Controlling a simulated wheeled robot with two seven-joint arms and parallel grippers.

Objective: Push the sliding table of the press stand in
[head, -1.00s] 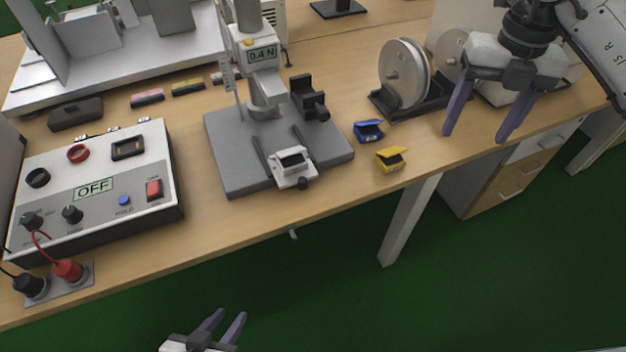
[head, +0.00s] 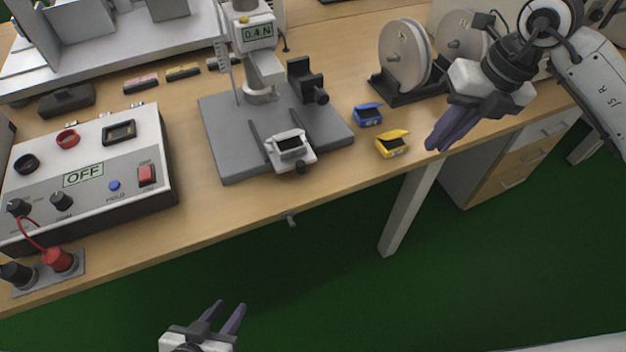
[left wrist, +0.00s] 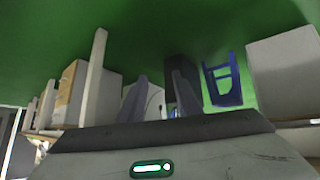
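The press stand has a grey base plate (head: 235,150) and a column with a display (head: 257,32) reading about 0.4 N. My right gripper (head: 438,142) is above the bench front, right of the yellow box, well away from the stand. Its fingers look together, with nothing seen between them. My left gripper (head: 226,308) is low in front of the bench, open and empty; its fingers show in the left wrist view (left wrist: 160,90).
A yellow open box (head: 393,145) and a blue one (head: 368,114) lie between the stand and my right gripper. Spools (head: 405,55) stand behind. A control box (head: 85,175) reading OFF is on the left. A dark clamp-like part (head: 306,80) stands on the base.

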